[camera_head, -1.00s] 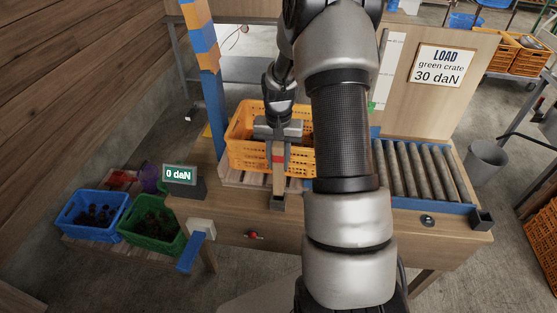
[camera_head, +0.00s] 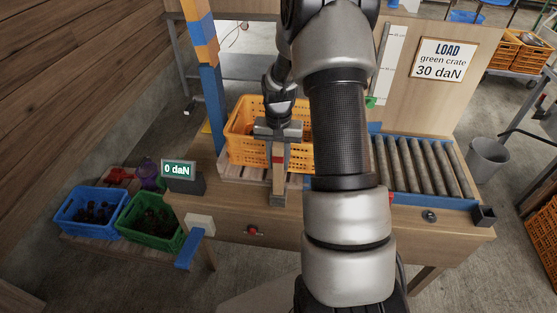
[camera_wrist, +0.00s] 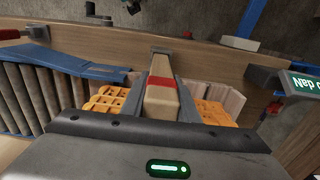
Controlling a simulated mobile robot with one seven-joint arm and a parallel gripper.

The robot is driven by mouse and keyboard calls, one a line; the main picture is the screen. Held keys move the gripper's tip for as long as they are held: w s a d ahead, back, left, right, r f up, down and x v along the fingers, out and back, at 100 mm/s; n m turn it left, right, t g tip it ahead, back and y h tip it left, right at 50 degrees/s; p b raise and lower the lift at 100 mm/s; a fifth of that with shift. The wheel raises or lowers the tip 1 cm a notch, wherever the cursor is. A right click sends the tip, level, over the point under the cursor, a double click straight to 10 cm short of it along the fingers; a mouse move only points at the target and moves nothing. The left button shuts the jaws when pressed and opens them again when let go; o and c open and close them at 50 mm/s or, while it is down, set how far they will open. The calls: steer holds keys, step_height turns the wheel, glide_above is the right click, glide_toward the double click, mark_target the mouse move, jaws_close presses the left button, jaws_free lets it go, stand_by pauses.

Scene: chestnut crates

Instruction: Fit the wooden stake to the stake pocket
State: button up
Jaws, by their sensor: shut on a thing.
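The wooden stake (camera_head: 279,180) is pale, with a red band, and stands about upright at the bench's front edge. My gripper (camera_head: 278,138) is shut on its upper part. In the wrist view the stake (camera_wrist: 161,101) lies between the fingers of my gripper (camera_wrist: 160,112), its far end pointing at a grey stake pocket. This stake pocket (camera_head: 277,201) is a small dark grey bracket on the front edge. The stake's lower end overlaps the pocket (camera_wrist: 160,49) in both views. I cannot tell whether it is inside or just above.
An orange crate (camera_head: 240,150) stands on the bench close behind the stake. A display reading 0 daN (camera_head: 179,169) is to the left. A roller conveyor (camera_head: 420,168) is to the right, with another grey bracket (camera_head: 484,215) at the far right corner.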

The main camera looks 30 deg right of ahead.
mark_target(279, 169)
steer(key=shift+f+b, duration=1.35)
steer(key=shift+f, duration=0.6)
steer(key=o, duration=1.2)
steer(key=shift+o, duration=0.2)
steer(key=shift+r, duration=0.1)
step_height(279, 169, up, 17)
steer(key=shift+f+p, duration=0.1)
steer(key=shift+p, duration=0.6)
steer(key=shift+r, duration=0.25)
